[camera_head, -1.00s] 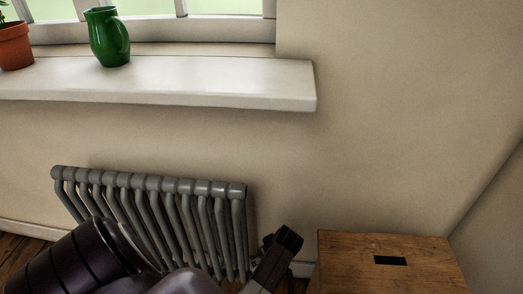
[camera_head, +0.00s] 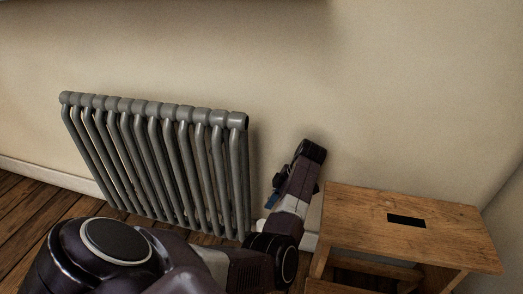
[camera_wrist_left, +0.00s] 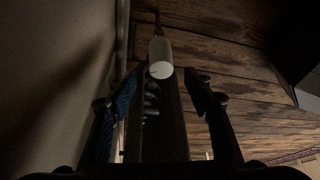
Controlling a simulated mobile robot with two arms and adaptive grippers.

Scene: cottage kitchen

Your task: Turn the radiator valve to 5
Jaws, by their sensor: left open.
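The grey radiator (camera_head: 160,160) stands against the wall in the head view. A white cylindrical valve head (camera_wrist_left: 160,57) shows in the left wrist view, just ahead of and between the fingertips, with a small dark mark on its end. I cannot read its setting. In the head view a small white piece, likely the valve (camera_head: 262,225), shows low beside the radiator's right end, partly hidden by my arm. My left gripper (camera_wrist_left: 163,80) is open, its blue-padded fingers spread around empty space. In the head view it is mostly hidden by its own arm. My right gripper is not in view.
A wooden step stool (camera_head: 450,230) with a dark slot stands close to the right of my left arm. The wall (camera_head: 420,90) is right behind the radiator and arm. Wooden floor (camera_head: 35,215) lies open at the left.

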